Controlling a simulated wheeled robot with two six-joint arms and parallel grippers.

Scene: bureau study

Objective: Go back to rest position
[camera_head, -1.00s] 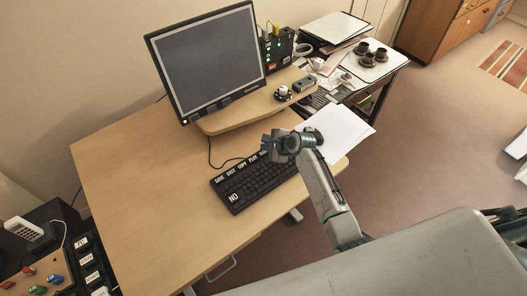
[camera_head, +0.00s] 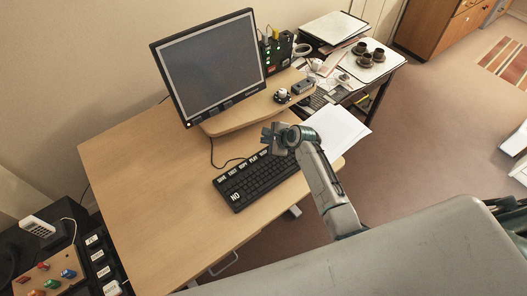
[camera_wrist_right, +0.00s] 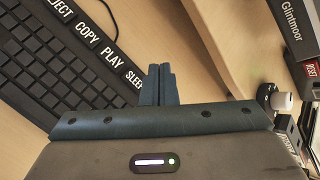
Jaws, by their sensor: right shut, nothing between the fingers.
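My right gripper (camera_head: 268,138) is above the desk, at the far right end of the black keyboard (camera_head: 250,182). In the right wrist view its two blue-grey fingers (camera_wrist_right: 159,84) are together and hold nothing. The keyboard also shows in that view (camera_wrist_right: 50,65), with large white labels such as COPY, PLAY and SLEEP along one edge. My right arm (camera_head: 325,190) reaches up from the lower right. My left gripper is not in view.
A monitor (camera_head: 210,70) stands at the back of the wooden desk (camera_head: 140,190). White papers (camera_head: 338,132) lie at the right edge. A side table with a tray (camera_head: 370,72) of brown cups stands behind. The desk's left half is clear.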

